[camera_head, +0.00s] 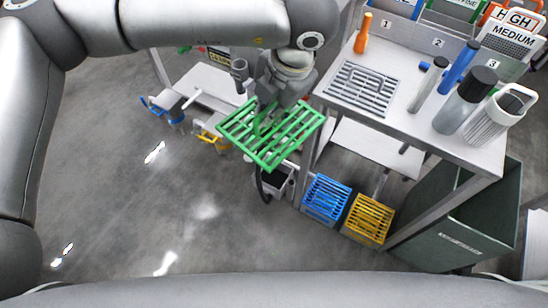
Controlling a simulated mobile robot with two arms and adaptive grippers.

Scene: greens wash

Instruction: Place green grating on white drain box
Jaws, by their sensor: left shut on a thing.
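My left gripper (268,104) comes down from above and is shut on the green grating (301,127). The grating is a slatted rectangle, held in the air over the floor, left of the workbench. Below its lower edge in the picture is a small pale box with a dark inside (279,180), partly hidden by the grating, with a black hose beside it. It may be the white drain box, but I cannot tell for sure. The grating appears apart from this box. My right gripper is not in view.
The workbench (404,118) at right carries a grey grating (362,89), an orange bottle (363,33) and several cylinders. Blue (326,199) and yellow (368,219) slatted crates and a dark green bin (462,225) stand below. A low white table (213,89) is behind. Floor at left is clear.

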